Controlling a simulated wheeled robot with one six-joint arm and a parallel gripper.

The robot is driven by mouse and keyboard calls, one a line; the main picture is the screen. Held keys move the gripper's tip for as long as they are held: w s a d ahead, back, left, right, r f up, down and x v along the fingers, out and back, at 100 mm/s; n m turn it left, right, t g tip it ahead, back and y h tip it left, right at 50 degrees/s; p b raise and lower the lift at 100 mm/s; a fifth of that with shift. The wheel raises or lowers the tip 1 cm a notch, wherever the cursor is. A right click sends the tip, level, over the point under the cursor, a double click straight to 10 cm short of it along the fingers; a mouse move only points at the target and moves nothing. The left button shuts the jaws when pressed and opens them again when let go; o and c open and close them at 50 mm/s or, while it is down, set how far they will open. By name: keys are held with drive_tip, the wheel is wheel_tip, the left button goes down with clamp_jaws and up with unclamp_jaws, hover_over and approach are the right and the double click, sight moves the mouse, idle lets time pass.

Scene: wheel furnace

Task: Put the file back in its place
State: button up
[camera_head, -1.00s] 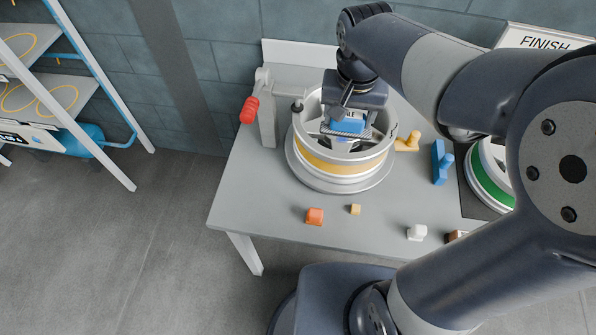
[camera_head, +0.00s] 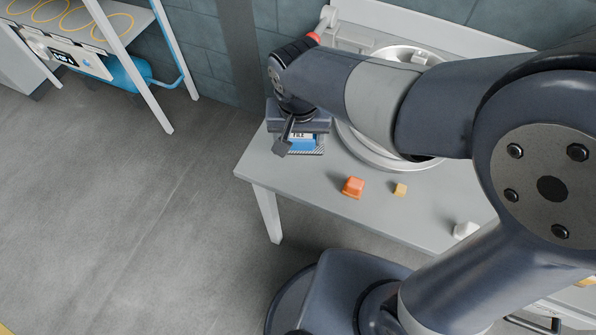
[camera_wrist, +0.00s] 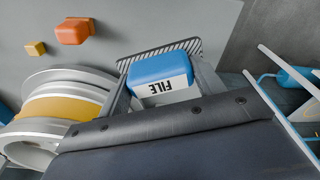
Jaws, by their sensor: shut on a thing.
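The file (camera_head: 303,144) has a blue block handle, a white label reading FILE and a grey hatched plate. In the head view it is over the table's left end, left of the wheel. My gripper (camera_head: 297,138) is shut on it from above. In the wrist view the file (camera_wrist: 160,68) sits between the two fingers of my gripper (camera_wrist: 162,88), with the hatched plate beyond the handle. I cannot tell whether the file touches the table. No marked place for the file can be made out; my arm hides part of the table.
The wheel (camera_wrist: 62,105) with a yellow band is close beside my gripper. An orange block (camera_head: 353,187), a small yellow block (camera_head: 400,189) and a white piece (camera_head: 465,230) lie near the table's (camera_head: 325,200) front edge. A shelf rack (camera_head: 110,30) stands at the left; the floor between is clear.

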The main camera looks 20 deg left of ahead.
wheel_tip(320, 180, down, 10)
drive_tip(key=shift+r, duration=0.1)
idle(0.4)
drive_tip(key=shift+f, duration=0.2)
drive_tip(key=o, duration=1)
drive_tip(key=shift+r, duration=0.15)
drive_tip(key=r, duration=0.4)
drive_tip(key=s+r, duration=0.1)
drive_tip(key=r, duration=0.7)
drive_tip(key=shift+s+d, duration=0.25)
